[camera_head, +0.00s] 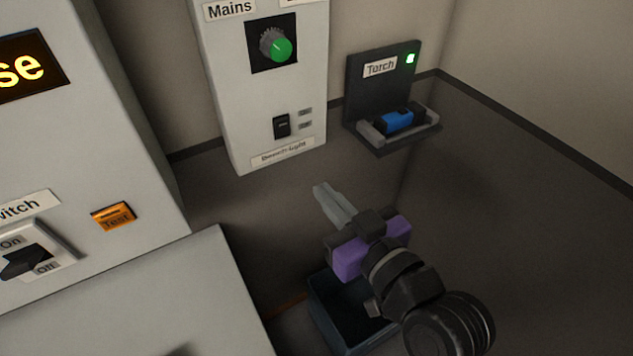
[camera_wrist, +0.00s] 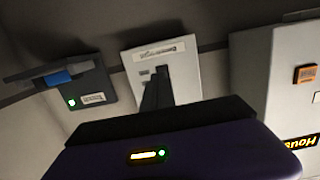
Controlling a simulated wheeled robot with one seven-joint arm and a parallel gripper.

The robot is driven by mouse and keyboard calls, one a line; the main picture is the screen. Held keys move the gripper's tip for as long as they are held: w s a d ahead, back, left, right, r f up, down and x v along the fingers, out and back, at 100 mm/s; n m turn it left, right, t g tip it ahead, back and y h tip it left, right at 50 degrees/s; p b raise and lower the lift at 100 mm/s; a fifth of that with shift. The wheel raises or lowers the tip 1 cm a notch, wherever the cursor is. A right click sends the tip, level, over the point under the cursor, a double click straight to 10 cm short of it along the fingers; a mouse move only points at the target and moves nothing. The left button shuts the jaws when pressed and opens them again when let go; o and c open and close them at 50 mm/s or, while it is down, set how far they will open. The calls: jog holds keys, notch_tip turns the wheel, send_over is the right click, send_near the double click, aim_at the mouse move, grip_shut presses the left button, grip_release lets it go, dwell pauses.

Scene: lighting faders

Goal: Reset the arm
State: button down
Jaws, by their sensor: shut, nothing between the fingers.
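My gripper (camera_head: 327,196) is in the middle of the head view, on my dark arm with a purple band at the wrist. Its fingers are together with nothing between them. It is in free air, in front of and below the white Mains panel (camera_head: 222,95) in the picture. In the wrist view the closed fingers (camera_wrist: 158,88) show dark against the same panel (camera_wrist: 187,70), which appears upside down. No contact with anything shows.
A torch holder (camera_head: 362,92) with a blue torch (camera_head: 398,121) stands right of the panel. A blue-grey open bin (camera_head: 328,318) is below my arm. A white console with an orange Test button (camera_head: 114,216) and an On/Off switch (camera_head: 28,262) is at left.

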jog(key=shift+s+d, duration=0.2)
jog(key=shift+s, duration=0.1)
dwell(0.4)
jog(key=d+r+m+t+h, duration=0.1)
jog(key=d+r+m+t, duration=0.2)
jog(key=d+r, duration=0.1)
jog(key=s+d+f+m+t+h, duration=0.2)
jog(key=s+d+f+m+h, duration=0.3)
jog(key=s+d, duration=0.35)
jog(key=s+d+f+g+h, duration=0.1)
jog(key=s+d+f, duration=0.3)
jog(key=s, duration=0.7)
jog(key=s+d+f+n+g+h, duration=0.1)
jog(key=s+f, duration=0.5)
jog(key=s, duration=0.6)
jog(key=d+g+h, duration=0.1)
jog(key=d+g, duration=0.1)
jog(key=shift+s+d, duration=0.25)
jog(key=shift+d, duration=0.15)
